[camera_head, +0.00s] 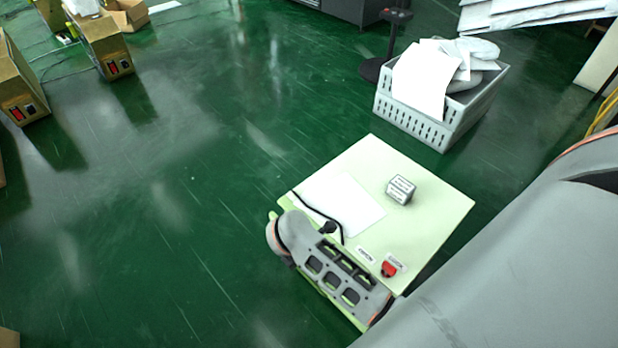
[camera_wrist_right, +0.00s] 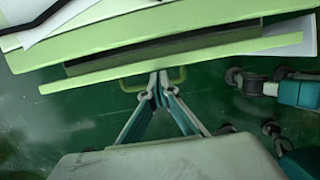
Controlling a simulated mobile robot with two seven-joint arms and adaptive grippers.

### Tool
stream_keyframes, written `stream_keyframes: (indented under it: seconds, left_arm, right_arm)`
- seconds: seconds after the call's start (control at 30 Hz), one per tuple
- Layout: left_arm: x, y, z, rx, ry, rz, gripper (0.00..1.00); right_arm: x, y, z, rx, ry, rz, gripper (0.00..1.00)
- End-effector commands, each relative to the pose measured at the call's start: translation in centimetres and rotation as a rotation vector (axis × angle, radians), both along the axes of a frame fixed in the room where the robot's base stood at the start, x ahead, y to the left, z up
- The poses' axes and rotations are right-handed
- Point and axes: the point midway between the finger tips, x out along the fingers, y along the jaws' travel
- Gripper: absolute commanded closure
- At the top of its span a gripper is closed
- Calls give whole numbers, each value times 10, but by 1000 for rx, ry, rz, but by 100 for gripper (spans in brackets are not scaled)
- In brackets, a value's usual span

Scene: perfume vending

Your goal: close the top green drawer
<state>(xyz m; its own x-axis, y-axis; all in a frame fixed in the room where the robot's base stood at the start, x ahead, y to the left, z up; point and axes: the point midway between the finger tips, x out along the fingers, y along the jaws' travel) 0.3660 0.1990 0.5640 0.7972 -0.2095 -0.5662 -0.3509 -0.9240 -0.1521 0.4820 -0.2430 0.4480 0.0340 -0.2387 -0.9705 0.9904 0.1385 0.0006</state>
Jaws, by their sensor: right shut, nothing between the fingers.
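The top green drawer (camera_wrist_right: 105,76) shows in the right wrist view as a long pale green front with a green loop handle (camera_wrist_right: 128,85). A dark gap between this front and the cabinet top shows it partly open. My right gripper (camera_wrist_right: 159,80) is shut and empty, with its tips at the handle, close to the drawer front. I cannot tell whether they touch it. In the head view the pale green cabinet top (camera_head: 435,212) is seen from above. A grey mechanical part with holes hides most of the cabinet front there. My left gripper is not in view.
On the cabinet top are a white sheet (camera_head: 345,203), a black cable, a small grey box (camera_head: 400,190) and a red button (camera_head: 389,269). A grey crate (camera_head: 425,125) of packages stands behind. Cardboard boxes (camera_head: 105,48) stand at far left. Green floor left of the cabinet is clear.

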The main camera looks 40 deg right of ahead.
Motion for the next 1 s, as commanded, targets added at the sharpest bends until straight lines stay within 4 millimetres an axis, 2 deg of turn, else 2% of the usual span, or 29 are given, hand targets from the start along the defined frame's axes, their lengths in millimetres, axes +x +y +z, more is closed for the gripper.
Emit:
stream_keyframes:
  seconds: [0.37, 0.73, 1.0]
  left_arm:
    - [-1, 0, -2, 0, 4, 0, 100]
    - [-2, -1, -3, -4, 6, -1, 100]
    - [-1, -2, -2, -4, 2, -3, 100]
  right_arm:
    - [1, -2, 0, 2, -1, -1, 100]
    - [3, -26, -1, 0, 1, -1, 100]
    - [4, -28, 0, -3, 1, 1, 100]
